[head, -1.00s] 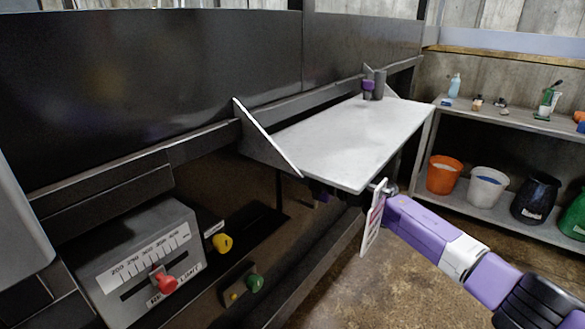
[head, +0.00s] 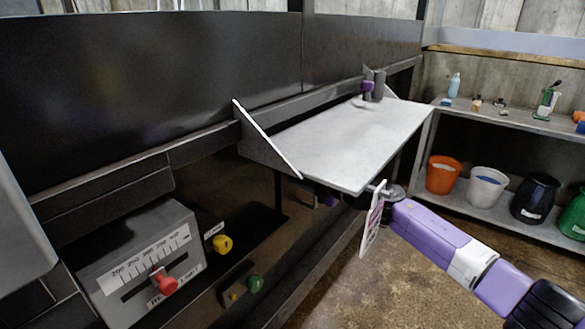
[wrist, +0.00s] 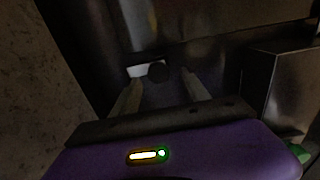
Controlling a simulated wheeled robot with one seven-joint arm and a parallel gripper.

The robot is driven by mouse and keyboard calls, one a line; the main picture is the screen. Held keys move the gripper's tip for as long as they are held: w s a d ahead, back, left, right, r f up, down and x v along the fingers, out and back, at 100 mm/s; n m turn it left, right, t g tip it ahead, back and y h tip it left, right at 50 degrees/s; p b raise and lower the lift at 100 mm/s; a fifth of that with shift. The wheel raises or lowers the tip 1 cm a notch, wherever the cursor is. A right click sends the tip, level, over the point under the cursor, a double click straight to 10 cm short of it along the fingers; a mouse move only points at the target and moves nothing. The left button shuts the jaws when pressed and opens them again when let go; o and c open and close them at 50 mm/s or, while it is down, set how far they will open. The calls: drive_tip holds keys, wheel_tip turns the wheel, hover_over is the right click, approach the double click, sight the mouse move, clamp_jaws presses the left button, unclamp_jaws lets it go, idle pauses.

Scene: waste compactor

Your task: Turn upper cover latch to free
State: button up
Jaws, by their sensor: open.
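In the wrist view my gripper (wrist: 162,80) is open, with its two fingers apart. A dark round knob (wrist: 157,72) beside a small white label (wrist: 138,71) shows between and beyond the fingertips, on a dark panel. I cannot tell whether this knob is the upper cover latch, how it is turned, or whether the fingers touch it. In the head view my purple arm reaches in from the lower right, and my gripper is mostly hidden under the pale shelf (head: 350,145). A purple piece (head: 367,86) sits by a grey upright at the shelf's far end.
A control box with a red knob (head: 163,281), a yellow knob (head: 222,243) and a green knob (head: 254,284) are at the lower left. A rack with buckets (head: 488,187) stands right. Floor between is clear.

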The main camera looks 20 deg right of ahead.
drive_tip(key=p+v, duration=0.1)
drive_tip(key=v, duration=0.5)
drive_tip(key=shift+d, duration=0.1)
idle(0.4)
